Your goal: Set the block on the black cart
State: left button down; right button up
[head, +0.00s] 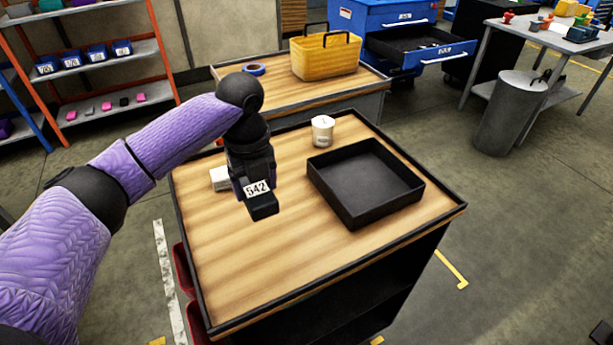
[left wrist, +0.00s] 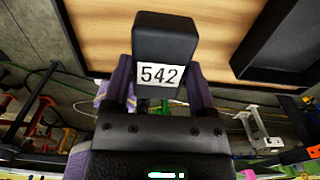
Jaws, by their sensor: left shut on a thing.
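My left gripper (head: 252,182) points down over the left half of the black cart (head: 225,265), which has a wooden top and a raised black rim. It is shut on the dark block (head: 263,209), which has a white label reading 542. The block also shows in the left wrist view (left wrist: 166,38), between the two purple-sided fingers, with its far end toward the wooden top. The block appears to be above the top, but the size of the gap cannot be told. My right gripper is not in view.
A black open tray (head: 365,183) stands on the cart's right side and looks empty. A white cup (head: 322,131) stands behind it, and a white box (head: 220,178) is partly hidden behind my gripper. The cart top's front left is clear. Another table with a yellow tote (head: 325,56) stands behind.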

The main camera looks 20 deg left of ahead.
pick_arm(q)
jog(key=f+b, duration=0.1)
jog(key=f, duration=0.2)
jog(key=f+b, duration=0.1)
jog(key=f, duration=0.2)
jog(key=f+b, duration=0.1)
jog(key=f, duration=0.2)
jog(key=shift+s+f, duration=0.3)
jog(key=shift+f, duration=0.1)
grip_release()
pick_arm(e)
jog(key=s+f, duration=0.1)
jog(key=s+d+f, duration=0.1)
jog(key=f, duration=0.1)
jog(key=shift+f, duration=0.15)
pick_arm(q)
notch_tip(320, 180, up, 12)
jog(key=p, duration=0.4)
jog(key=shift+f, duration=0.25)
jog(key=shift+r, duration=0.35)
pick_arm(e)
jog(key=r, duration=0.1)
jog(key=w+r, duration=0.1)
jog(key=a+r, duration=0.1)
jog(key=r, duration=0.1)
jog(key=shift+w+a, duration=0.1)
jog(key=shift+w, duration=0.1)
